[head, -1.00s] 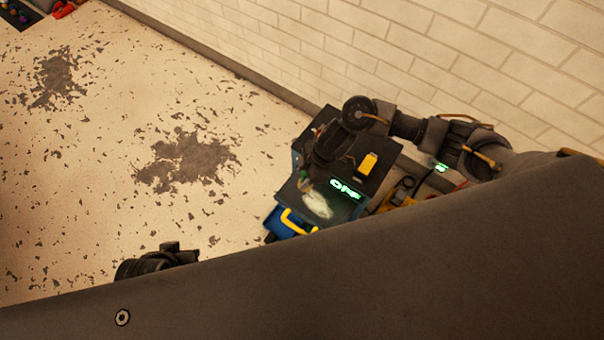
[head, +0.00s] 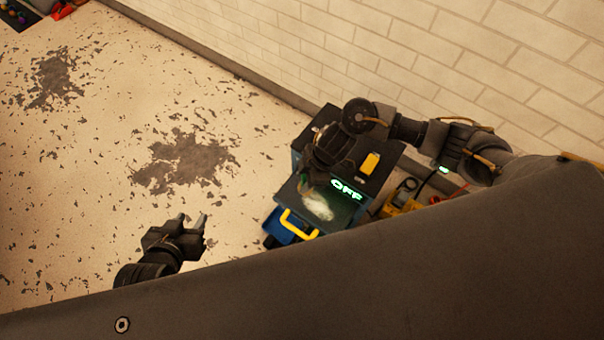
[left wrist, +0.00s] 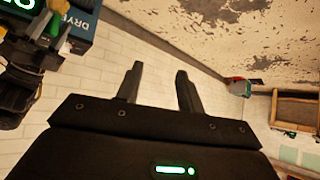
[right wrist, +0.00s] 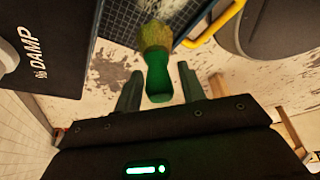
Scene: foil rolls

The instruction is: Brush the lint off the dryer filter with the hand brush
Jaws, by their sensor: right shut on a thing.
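The hand brush (right wrist: 157,75) has a green handle and yellowish bristles. My right gripper (right wrist: 160,88) is shut on its handle, and the bristles lie against or just over the dark mesh of the dryer filter (right wrist: 118,20). In the head view the filter (head: 343,212) is a dark panel with a pale lint patch (head: 318,207) and a yellow handle (head: 298,221). My right gripper (head: 309,182) is at the patch's far edge there; the brush is mostly hidden. My left gripper (head: 193,222) is open and empty, left of the filter; its spread fingers show in the left wrist view (left wrist: 158,82).
The dark dryer (head: 385,180) shows a green OFF display and carries a yellow block (head: 369,164). A blue bin (head: 281,226) stands below the filter. Yellow gear (head: 403,196) sits beside the dryer near the brick wall.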

